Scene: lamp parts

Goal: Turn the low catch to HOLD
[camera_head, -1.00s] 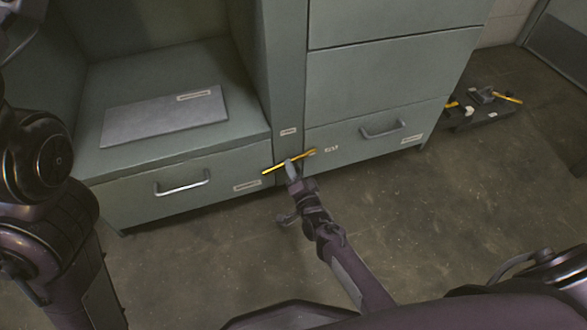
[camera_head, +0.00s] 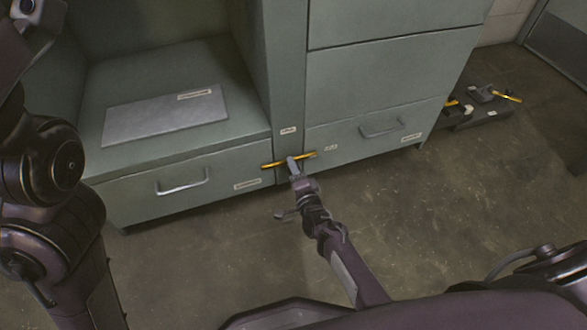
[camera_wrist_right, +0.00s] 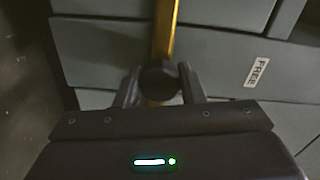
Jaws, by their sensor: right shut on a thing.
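The low catch is a yellow bar (camera_head: 273,164) on the narrow post between the two drawer fronts. It lies nearly level, its right end slightly higher. My right gripper (camera_head: 291,163) is shut on the catch at its middle. In the right wrist view the yellow bar (camera_wrist_right: 166,28) runs up from a dark round hub between the fingers of my right gripper (camera_wrist_right: 160,85). A FREE label (camera_wrist_right: 257,72) shows to the right there. In the head view a small label (camera_head: 288,130) sits above the catch, too small to read surely. My left gripper is out of view.
A left drawer with a handle (camera_head: 182,182) and a right drawer with a handle (camera_head: 382,130) flank the post. A flat grey panel (camera_head: 165,118) lies on the left ledge. A low dark tray (camera_head: 485,114) with yellow-handled items stands at right. Open floor lies in front.

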